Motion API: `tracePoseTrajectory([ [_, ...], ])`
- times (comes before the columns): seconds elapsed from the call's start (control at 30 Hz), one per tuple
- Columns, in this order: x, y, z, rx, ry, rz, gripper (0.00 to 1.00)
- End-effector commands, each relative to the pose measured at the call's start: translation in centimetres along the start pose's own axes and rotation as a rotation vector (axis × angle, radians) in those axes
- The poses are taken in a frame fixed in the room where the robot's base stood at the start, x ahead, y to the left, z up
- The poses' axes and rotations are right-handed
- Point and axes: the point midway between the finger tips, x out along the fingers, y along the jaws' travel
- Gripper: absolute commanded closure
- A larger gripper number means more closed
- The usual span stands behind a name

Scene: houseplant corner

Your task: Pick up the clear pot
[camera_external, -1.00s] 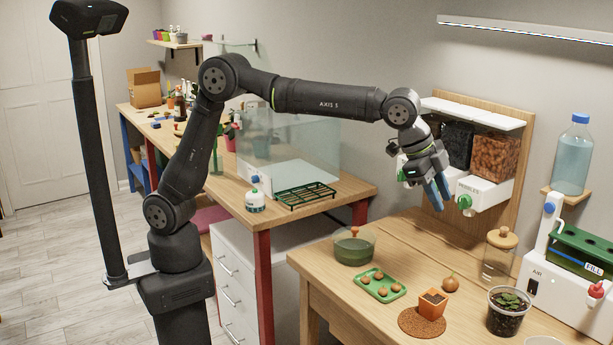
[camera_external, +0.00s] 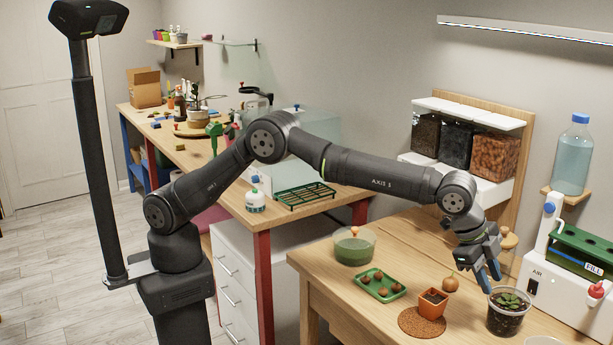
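The clear pot (camera_external: 507,316) stands upright on the wooden table at the lower right, with dark soil and a small green plant in it. My gripper (camera_external: 490,272) points down just above and to the left of the pot's rim, its blue fingers over the plant's left side. The fingers look parted with nothing between them. Whether a fingertip touches the rim cannot be told from this view.
A green tray (camera_external: 379,286) and a green bowl (camera_external: 354,250) sit further left. A white AIR machine (camera_external: 562,299) stands close on the right.

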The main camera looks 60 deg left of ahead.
Motion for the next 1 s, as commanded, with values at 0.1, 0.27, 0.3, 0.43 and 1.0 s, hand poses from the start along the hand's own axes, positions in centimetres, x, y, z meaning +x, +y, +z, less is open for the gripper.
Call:
tracePoseTrajectory([
  [0.1,1.6,0.0,0.0,0.000,0.000,0.000,0.71],
  [0.27,2.5,0.0,0.0,0.000,-0.001,0.000,0.71],
  [0.3,2.8,0.0,0.1,0.000,-0.001,0.001,0.71],
  [0.43,4.6,0.0,0.3,0.000,-0.002,0.001,0.71],
  [1.0,7.5,0.0,0.4,0.000,0.001,0.000,0.77],
])
